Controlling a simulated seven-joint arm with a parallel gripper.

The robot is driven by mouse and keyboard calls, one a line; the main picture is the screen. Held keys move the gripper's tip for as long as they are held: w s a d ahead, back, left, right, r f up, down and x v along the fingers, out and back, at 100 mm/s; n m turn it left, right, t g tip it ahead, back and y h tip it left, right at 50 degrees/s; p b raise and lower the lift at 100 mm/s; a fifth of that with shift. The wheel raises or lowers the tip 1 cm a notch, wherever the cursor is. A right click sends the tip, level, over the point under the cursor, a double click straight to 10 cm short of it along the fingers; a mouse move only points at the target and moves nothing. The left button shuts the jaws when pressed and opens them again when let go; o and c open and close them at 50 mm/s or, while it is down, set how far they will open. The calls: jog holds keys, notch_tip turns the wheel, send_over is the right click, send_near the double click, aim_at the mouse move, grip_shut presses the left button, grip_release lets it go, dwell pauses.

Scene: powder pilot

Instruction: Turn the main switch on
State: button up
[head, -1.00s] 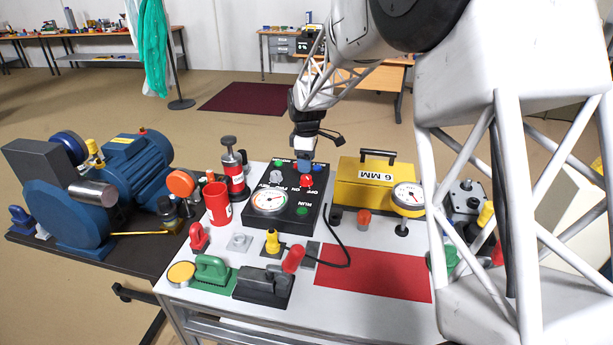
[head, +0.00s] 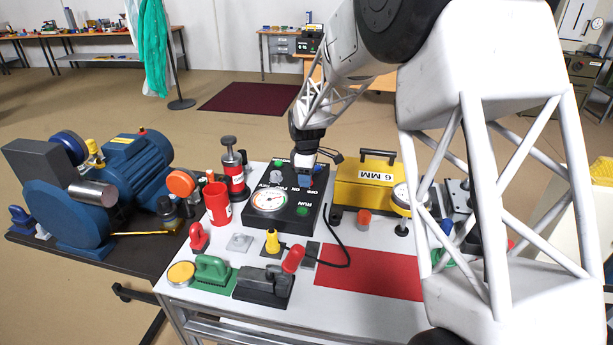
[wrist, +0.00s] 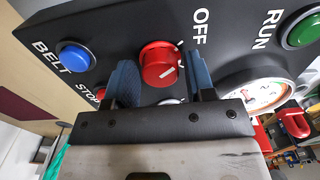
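The black control panel (head: 262,222) stands on the white table. In the wrist view its red round knob (wrist: 158,64), with a white line on its face, sits near the OFF label (wrist: 200,26). I take it for the main switch. My gripper (wrist: 162,80) is open, with one blue finger on each side of the knob; whether they touch it I cannot tell. In the head view my gripper (head: 306,180) is low over the panel and hides the knob. The ON label is hidden in the wrist view.
On the panel are a blue BELT button (wrist: 75,56), a red STOP button, a green RUN button (wrist: 302,30), a dial gauge (head: 268,200) and a grey knob (head: 276,177). A yellow 6 MM case (head: 372,184) stands close on the right. A black cable (head: 338,238) curves in front.

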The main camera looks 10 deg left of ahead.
jog(key=c, duration=0.6)
jog(key=shift+m, duration=0.4)
jog(key=m, duration=1.3)
jog(key=shift+a+r, duration=0.1)
jog(key=o, duration=0.9)
